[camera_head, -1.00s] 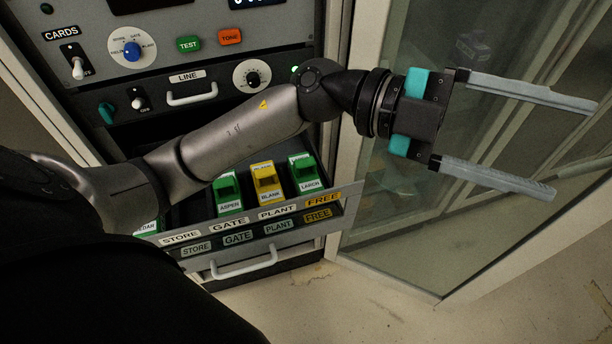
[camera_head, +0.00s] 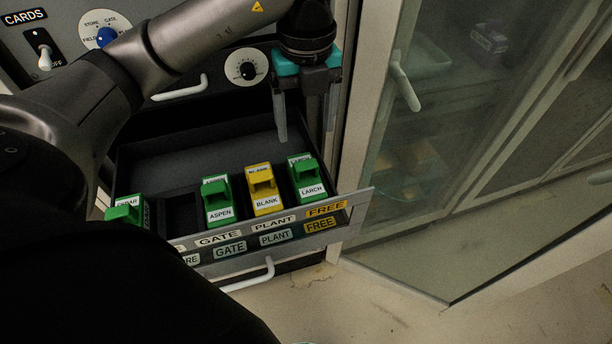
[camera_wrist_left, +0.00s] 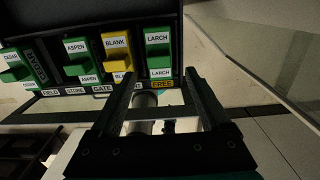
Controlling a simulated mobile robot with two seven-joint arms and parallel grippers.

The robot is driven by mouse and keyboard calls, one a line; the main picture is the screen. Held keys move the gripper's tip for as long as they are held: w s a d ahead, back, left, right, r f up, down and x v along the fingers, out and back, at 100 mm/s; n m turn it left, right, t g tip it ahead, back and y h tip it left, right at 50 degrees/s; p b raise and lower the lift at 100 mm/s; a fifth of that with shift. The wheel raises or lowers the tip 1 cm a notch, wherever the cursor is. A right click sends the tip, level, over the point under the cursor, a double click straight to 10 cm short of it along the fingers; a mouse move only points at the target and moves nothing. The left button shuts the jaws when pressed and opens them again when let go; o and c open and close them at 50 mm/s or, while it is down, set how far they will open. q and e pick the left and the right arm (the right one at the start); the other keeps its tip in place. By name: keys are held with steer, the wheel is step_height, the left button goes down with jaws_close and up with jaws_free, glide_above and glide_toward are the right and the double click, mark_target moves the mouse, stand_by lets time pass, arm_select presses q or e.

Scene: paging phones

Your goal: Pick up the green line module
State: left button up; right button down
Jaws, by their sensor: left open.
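Three green line modules are in the open drawer (camera_head: 150,166). The one labelled LARCH (camera_head: 305,176) is at the right, ASPEN (camera_head: 217,198) is left of the yellow BLANK module (camera_head: 263,190), and CEDAR (camera_head: 127,211) is at the far left, turned differently from the others. My left gripper (camera_head: 307,138) is open and empty, pointing down over the back right of the drawer, apart from LARCH in the picture. The left wrist view shows LARCH (camera_wrist_left: 158,50) just beyond the open fingers (camera_wrist_left: 160,82), with ASPEN (camera_wrist_left: 80,60) and CEDAR (camera_wrist_left: 15,68) further left. My right gripper is out of view.
The drawer front carries GATE, PLANT and FREE labels (camera_head: 325,208) and a white handle (camera_head: 250,277). A dark gap lies between CEDAR and ASPEN. The panel with knobs (camera_head: 246,66) rises behind the drawer. A glass cabinet door (camera_head: 410,150) stands to the right.

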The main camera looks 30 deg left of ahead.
mark_target(306, 165)
arm_select(q)
step_height(306, 165, down, 8)
steer(key=shift+f, duration=0.1)
steer(key=f, duration=0.2)
steer(key=s+f, duration=0.1)
steer(key=f, duration=0.1)
steer(key=shift+d, duration=0.25)
steer(key=shift+w+f, duration=0.15)
steer(key=shift+f, duration=0.35)
jaws_close()
